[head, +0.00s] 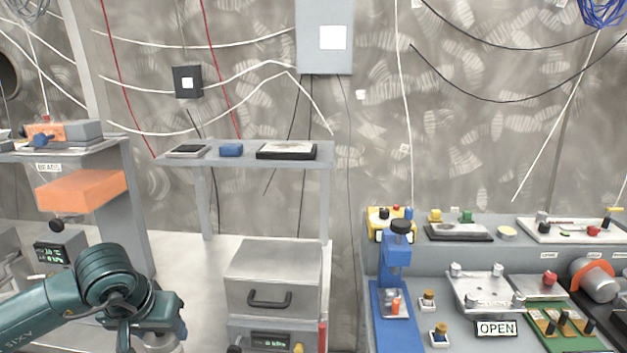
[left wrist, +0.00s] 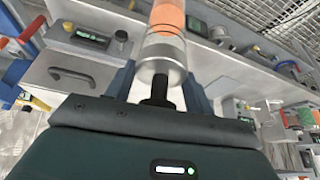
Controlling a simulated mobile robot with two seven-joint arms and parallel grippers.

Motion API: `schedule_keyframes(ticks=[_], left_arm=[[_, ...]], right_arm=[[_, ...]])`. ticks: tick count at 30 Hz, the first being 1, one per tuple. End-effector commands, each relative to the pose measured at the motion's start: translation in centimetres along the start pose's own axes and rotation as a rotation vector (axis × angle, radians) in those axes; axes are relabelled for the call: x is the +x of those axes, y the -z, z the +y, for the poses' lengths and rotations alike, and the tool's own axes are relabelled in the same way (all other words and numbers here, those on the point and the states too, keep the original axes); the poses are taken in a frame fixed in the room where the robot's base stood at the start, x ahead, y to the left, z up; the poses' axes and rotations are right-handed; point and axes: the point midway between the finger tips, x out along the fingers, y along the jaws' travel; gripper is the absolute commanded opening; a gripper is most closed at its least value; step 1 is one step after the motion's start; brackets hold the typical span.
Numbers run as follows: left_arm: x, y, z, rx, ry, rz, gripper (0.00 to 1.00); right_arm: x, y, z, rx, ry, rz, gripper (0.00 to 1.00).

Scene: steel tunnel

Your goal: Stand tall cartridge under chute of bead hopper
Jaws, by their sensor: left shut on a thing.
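The bead hopper (head: 82,190) is an orange box under the shelf at the left of the head view, with a BEADS label above it. A dark round part (head: 57,224) hangs below it; I cannot tell whether this is the chute. My left gripper (head: 160,325) is at the bottom edge of the head view, right of and lower than the hopper, with its fingertips hidden. In the left wrist view my left gripper (left wrist: 160,88) is shut on the tall cartridge (left wrist: 168,22), a cylinder with an orange section and a metallic end. My right gripper is not in view.
A display unit (head: 60,252) stands below the hopper. A grey shelf table (head: 200,160) and a grey drawer cabinet (head: 272,270) stand in the middle. A crowded workbench (head: 450,262) fills the right.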

Motion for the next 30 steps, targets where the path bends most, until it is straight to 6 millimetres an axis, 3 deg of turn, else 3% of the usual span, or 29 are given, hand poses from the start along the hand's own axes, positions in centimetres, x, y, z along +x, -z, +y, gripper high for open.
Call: schedule_keyframes(ticks=[1,6,12,19,30], left_arm=[[-0.2,-1.6,1.2,0.015,-0.007,-0.001,0.03],[-0.9,-6.0,3.8,0.032,-0.016,0.000,0.03],[-1.9,-8.9,5.4,0.043,-0.020,0.002,0.03],[-2.2,-10.0,5.9,0.045,-0.019,0.002,0.03],[-2.2,-9.9,5.9,0.045,-0.020,0.002,0.03]], right_arm=[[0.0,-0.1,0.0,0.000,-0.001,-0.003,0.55],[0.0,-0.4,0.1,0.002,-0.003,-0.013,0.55],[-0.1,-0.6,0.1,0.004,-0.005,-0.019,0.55],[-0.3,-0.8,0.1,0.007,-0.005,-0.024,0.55],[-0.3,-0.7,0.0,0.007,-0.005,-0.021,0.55]])
